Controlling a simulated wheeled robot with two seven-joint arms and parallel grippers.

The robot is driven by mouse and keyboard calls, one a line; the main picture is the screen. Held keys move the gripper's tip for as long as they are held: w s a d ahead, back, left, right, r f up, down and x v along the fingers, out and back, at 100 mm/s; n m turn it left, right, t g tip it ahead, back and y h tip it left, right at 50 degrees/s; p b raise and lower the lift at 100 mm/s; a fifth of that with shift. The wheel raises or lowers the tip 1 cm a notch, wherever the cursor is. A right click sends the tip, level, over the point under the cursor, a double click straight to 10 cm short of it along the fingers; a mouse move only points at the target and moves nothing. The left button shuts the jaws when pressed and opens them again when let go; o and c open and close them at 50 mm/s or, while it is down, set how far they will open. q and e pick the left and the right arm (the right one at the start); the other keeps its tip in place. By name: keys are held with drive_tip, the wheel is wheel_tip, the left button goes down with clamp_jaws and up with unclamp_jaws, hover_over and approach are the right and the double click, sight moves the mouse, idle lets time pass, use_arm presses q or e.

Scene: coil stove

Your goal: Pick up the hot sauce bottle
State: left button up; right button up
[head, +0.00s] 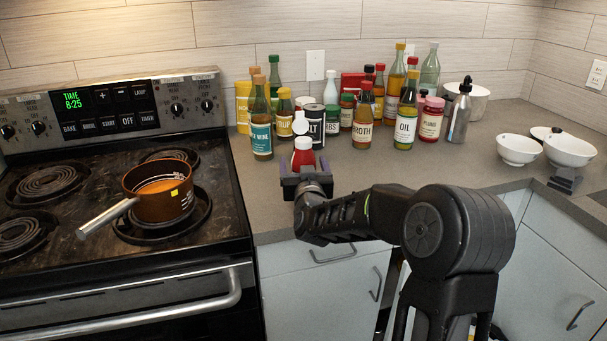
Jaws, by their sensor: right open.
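A small red bottle (303,155) with a white cap stands upright at the front of the counter. It looks like the hot sauce bottle, but I cannot read its label. My right gripper (306,176) is open right in front of it, with one finger toward each side. The gripper hides the bottle's lower part. I cannot tell whether the fingers touch it. My left gripper is not in view.
Several bottles and jars crowd behind, including a dark jar (314,126) and an oil bottle (406,118). A metal bottle (460,112) and white bowls (518,149) stand right. A brown pot (158,190) sits on the stove at left.

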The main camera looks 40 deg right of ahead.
drive_tip(key=shift+c, duration=0.2)
clamp_jaws()
idle(0.8)
drive_tip(key=shift+r, duration=0.15)
